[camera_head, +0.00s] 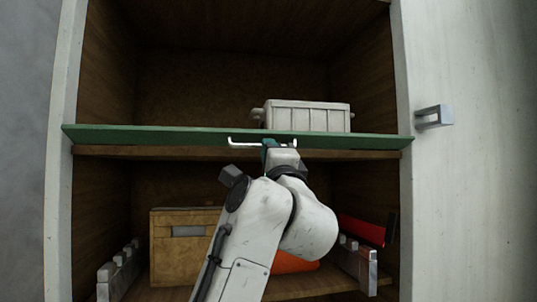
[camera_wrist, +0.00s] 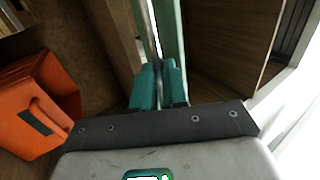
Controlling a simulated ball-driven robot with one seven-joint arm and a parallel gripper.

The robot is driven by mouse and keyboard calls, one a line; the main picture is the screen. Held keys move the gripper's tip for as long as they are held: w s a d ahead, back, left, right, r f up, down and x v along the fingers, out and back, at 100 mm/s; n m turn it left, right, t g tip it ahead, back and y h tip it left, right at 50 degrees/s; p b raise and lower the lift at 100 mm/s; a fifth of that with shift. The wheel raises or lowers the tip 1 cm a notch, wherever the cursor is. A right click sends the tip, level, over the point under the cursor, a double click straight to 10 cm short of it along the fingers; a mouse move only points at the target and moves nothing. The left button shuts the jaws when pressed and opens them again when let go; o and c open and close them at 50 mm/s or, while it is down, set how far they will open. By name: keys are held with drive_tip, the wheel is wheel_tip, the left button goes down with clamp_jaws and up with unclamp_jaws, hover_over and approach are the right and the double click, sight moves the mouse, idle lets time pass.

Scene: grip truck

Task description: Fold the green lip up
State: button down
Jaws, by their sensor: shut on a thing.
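The green lip (camera_head: 190,135) is a long thin board across the front of the cabinet, at the edge of the middle shelf. Its ends overlap the cabinet's side posts. A pale metal handle bar (camera_head: 240,143) is on its front near the middle. My gripper (camera_head: 270,146) is at this handle, its teal fingers closed around the bar. In the wrist view, the handle bar (camera_wrist: 151,35) runs between the fingertips (camera_wrist: 158,72), with the green lip (camera_wrist: 173,30) alongside. The lip's exact tilt is hard to tell.
A white crate (camera_head: 308,117) stands on the shelf behind the lip. Below are a brown drawer box (camera_head: 172,255), an orange bin (camera_wrist: 32,110), a red object (camera_head: 362,230) and grey notched rails (camera_head: 359,265). A door with a handle (camera_head: 434,116) is at right.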

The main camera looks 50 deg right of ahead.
sight(267, 131)
wheel_tip(267, 131, up, 4)
drive_tip(key=g+y, duration=0.2)
drive_tip(key=g, duration=0.1)
drive_tip(key=g+y, duration=0.2)
drive_tip(key=g, duration=0.1)
drive_tip(key=shift+w+d+r, duration=0.15)
drive_tip(key=shift+r, duration=0.05)
drive_tip(key=shift+w+d+r+g+y, duration=0.2)
drive_tip(key=shift+w+r+g+y, duration=0.15)
drive_tip(key=shift+g+y, duration=0.35)
drive_tip(key=shift+w+d+r+g+y, duration=0.2)
drive_tip(key=shift+r+g+y, duration=0.2)
drive_tip(key=shift+g, duration=0.5)
drive_tip(key=shift+w+d+r+g+y, duration=0.15)
drive_tip(key=shift+w+r+g+y, duration=0.15)
drive_tip(key=shift+g+y, duration=0.4)
drive_tip(key=c, duration=1.4)
unclamp_jaws()
drive_tip(key=shift+w, duration=0.15)
drive_tip(key=shift+c, duration=0.2)
drive_tip(key=shift+r, duration=0.15)
